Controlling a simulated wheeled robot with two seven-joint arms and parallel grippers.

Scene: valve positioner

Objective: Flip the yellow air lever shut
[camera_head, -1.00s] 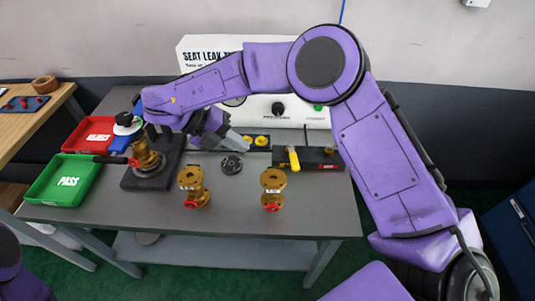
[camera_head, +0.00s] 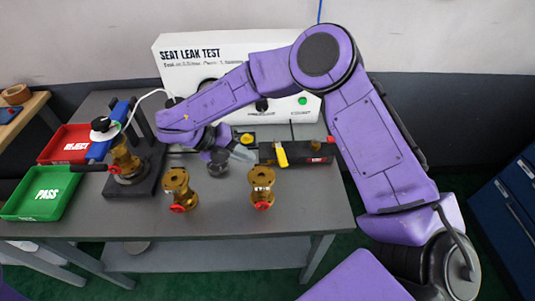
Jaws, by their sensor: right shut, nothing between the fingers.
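The yellow air lever (camera_head: 281,154) stands on a dark block (camera_head: 300,154) with a red end, at the back right of the table. It is tilted slightly from upright. My right gripper (camera_head: 247,154) reaches in from the left with its grey fingers shut and empty. Its tips are just left of the lever, with a small gap in the picture; I cannot tell whether they touch the block. My left gripper is out of view.
Two brass valves (camera_head: 177,188) (camera_head: 261,187) stand at the front. A third brass valve (camera_head: 124,159) is in a dark fixture at left, near the red reject tray (camera_head: 63,143) and green pass tray (camera_head: 40,192). The seat leak test box (camera_head: 180,68) stands behind.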

